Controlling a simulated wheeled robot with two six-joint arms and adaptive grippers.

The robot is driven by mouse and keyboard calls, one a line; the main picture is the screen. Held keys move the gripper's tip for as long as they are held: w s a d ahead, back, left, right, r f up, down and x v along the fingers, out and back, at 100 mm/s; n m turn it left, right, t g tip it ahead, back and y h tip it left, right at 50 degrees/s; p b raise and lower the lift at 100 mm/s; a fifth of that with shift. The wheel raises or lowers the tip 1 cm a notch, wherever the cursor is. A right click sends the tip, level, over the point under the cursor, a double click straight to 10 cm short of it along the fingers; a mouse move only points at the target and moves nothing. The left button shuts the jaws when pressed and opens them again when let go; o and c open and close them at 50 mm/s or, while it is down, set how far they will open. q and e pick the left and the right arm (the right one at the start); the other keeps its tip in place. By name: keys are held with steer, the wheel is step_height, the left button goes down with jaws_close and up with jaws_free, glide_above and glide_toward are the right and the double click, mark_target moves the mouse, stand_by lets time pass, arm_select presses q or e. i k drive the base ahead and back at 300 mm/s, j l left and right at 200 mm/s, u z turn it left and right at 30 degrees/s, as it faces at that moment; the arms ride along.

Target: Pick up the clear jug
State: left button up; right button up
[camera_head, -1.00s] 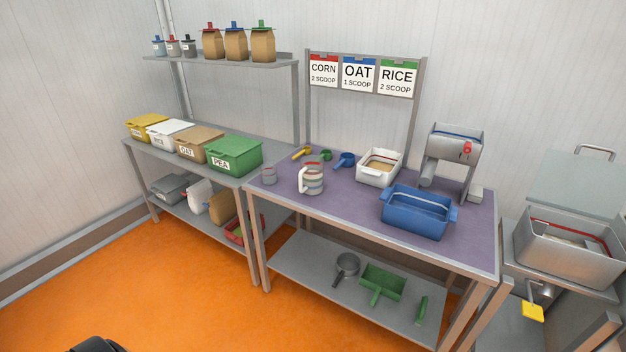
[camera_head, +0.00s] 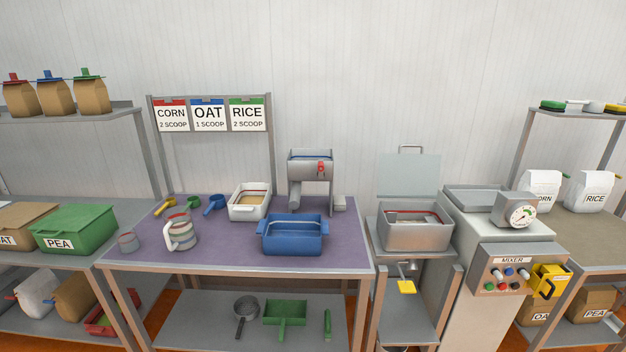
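The jug (camera_head: 184,233) stands upright on the purple top of the worktable (camera_head: 215,248), near its left side. It looks see-through grey with coloured bands and has a white handle on its left. A small grey see-through cup (camera_head: 128,243) stands apart to its left. Neither of my grippers is in view.
Yellow, green and blue scoops (camera_head: 214,205) lie behind the jug. A white tub (camera_head: 249,203), a blue bin (camera_head: 294,236) and a grey mill (camera_head: 310,170) stand to its right. A green PEA box (camera_head: 75,230) is on the left shelf; the mixer (camera_head: 505,265) is further right.

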mark_target(179, 230)
steer(key=i+l+u, duration=0.1)
steer(key=i, duration=0.35)
steer(key=i+l+u, duration=0.15)
steer(key=i, duration=0.3)
steer(key=i+l+u, duration=0.1)
steer(key=i+l, duration=0.2)
steer(key=i, duration=0.15)
